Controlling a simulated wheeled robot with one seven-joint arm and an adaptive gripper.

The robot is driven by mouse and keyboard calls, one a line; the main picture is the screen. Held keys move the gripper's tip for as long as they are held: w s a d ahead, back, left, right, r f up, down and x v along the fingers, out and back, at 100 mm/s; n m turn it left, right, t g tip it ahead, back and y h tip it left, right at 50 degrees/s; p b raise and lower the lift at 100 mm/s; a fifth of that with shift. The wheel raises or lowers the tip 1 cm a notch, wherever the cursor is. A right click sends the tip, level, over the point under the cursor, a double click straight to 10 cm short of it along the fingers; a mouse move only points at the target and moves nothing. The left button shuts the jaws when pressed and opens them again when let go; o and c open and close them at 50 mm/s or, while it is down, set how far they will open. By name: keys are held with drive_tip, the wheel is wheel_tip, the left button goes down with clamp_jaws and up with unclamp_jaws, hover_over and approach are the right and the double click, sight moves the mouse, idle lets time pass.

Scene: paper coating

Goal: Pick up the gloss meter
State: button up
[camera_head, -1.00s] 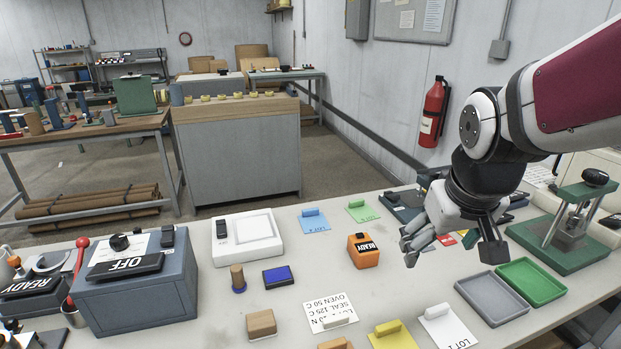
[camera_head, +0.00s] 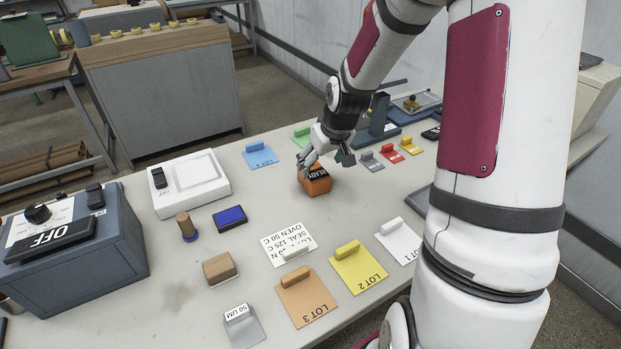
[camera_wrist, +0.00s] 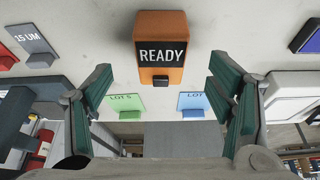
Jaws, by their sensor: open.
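The gloss meter appears to be the small orange box (camera_head: 317,187) with a black READY display, standing on the bench. It also shows upright in the wrist view (camera_wrist: 174,22), at the top centre. My gripper (camera_head: 324,160) is right above and behind the box in the head view. In the wrist view my gripper (camera_wrist: 163,90) has its two green-padded fingers spread wide, with the box ahead of the tips, roughly in line with the gap. Nothing is held. Whether a finger touches the box cannot be told.
A blue LOT 4 card (camera_head: 260,157) and a green card (camera_head: 303,136) lie behind the box. Bench in front is partly clear.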

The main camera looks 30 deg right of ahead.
sight(315, 172)
drive_tip(key=x, duration=0.3)
drive_tip(key=shift+w+b+x, duration=0.15)
drive_tip(key=shift+b+x, duration=0.05)
drive_tip(key=shift+x, duration=1.15)
drive_tip(key=shift+w+b+x, duration=0.15)
drive_tip(key=shift+b+x, duration=0.05)
drive_tip(key=shift+x, duration=1.1)
drive_tip(key=shift+r, duration=0.15)
drive_tip(key=c, duration=1.5)
drive_tip(key=shift+r, duration=0.1)
